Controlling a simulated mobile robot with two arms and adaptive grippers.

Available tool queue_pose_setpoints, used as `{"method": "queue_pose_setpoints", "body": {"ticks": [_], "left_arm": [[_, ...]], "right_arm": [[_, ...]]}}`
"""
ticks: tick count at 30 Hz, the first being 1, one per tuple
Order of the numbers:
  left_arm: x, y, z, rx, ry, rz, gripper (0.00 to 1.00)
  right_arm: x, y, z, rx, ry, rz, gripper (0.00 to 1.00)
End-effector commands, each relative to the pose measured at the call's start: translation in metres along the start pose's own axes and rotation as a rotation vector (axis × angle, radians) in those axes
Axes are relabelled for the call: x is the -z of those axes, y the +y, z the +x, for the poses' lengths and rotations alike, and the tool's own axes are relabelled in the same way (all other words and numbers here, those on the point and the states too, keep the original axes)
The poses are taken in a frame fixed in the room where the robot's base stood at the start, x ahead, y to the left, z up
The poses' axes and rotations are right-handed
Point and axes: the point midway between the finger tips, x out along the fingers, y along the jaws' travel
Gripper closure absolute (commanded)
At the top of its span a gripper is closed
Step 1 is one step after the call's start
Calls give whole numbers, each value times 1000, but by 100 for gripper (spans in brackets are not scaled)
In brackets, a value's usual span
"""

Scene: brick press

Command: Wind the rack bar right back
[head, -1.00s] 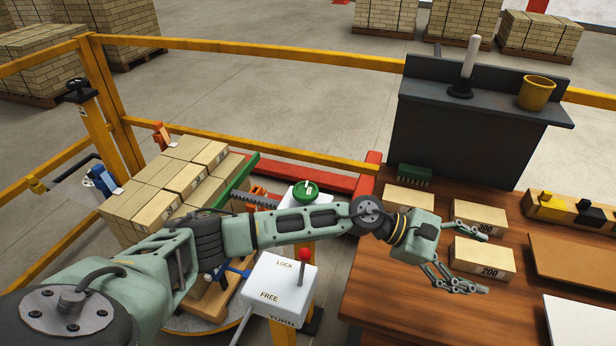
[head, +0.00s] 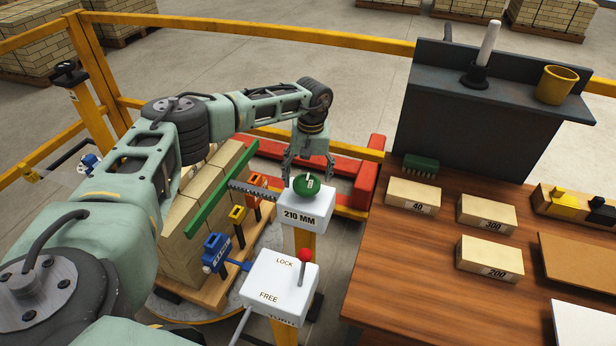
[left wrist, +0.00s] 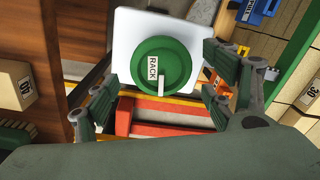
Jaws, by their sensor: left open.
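The green round knob (head: 306,187) sits on a white box marked 210 MM (head: 303,215). In the left wrist view the knob (left wrist: 178,68) carries a RACK label and a pale pointer line. The dark toothed rack bar (head: 254,190) runs from this box leftward to a long green bar (head: 205,205) beside the brick stack (head: 182,238). My left gripper (head: 307,173) points down over the knob. Its fingers are open, one set on each side of the knob in the left wrist view (left wrist: 158,100); I cannot tell whether they touch it. My right gripper is not in view.
A white LOCK/FREE box (head: 280,283) with a red-tipped lever (head: 304,256) stands in front. Blue (head: 216,250), yellow (head: 237,214) and orange (head: 254,183) parts sit between it and the stack. The wooden table (head: 400,280) holds numbered blocks. A yellow rail runs behind.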

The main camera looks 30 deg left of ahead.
Motion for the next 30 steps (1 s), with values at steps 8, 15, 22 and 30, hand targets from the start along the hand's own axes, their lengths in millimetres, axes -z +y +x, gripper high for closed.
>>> {"method": "queue_pose_setpoints", "body": {"ticks": [8,15,22,30], "left_arm": [[0,1,22,-1,0,-1,24],[0,1,23,-2,0,-1,25],[0,1,23,-2,0,-1,45],[0,2,23,-3,1,0,67]], "right_arm": [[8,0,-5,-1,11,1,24],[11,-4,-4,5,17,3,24],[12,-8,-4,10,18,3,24],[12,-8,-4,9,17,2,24]]}}
